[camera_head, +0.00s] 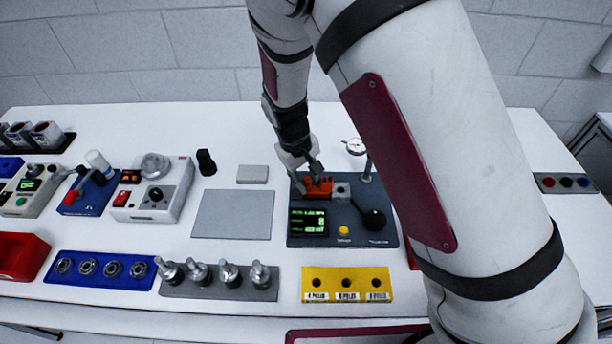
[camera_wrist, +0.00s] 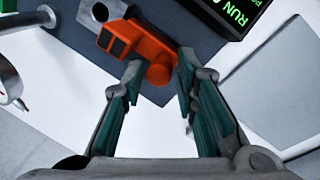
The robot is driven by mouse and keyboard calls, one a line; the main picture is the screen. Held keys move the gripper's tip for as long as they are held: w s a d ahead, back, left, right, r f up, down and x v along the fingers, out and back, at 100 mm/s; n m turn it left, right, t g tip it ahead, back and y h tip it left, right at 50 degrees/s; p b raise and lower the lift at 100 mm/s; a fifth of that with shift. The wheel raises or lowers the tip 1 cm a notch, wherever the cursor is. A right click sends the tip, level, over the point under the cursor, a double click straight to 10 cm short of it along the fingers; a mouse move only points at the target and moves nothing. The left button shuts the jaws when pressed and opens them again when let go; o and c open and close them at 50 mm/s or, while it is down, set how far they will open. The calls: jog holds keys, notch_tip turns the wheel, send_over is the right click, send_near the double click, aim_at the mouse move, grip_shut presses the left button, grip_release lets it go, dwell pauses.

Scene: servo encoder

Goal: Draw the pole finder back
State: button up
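The orange part (camera_head: 318,186), which I take to be the pole finder, sits at the back of a dark grey instrument panel (camera_head: 350,240). In the wrist view it is an orange block (camera_wrist: 128,42) with a rounded knob (camera_wrist: 160,73) at its near end. My gripper (camera_head: 308,172) reaches down to it from behind. In the wrist view my gripper's teal-padded fingers (camera_wrist: 162,68) stand on either side of the knob, very near it. I cannot tell whether they press on it. A grey block with a round hole (camera_wrist: 107,11) lies beyond the orange part.
The panel carries a green-lit display (camera_head: 308,222), a black knob (camera_head: 374,219) and a yellow button (camera_head: 344,230). A dial gauge (camera_head: 355,147) on a post stands close behind on the right. A yellow block (camera_head: 346,273) is in front. A bare grey mat (camera_head: 233,214) lies left.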

aim_at(292, 196)
grip_shut()
jog(key=shift+a, duration=1.9)
jog(key=shift+o, duration=0.6)
grip_release()
notch_tip(292, 196, up, 12)
jog(key=s+a, duration=0.1)
jog(key=a, duration=0.1)
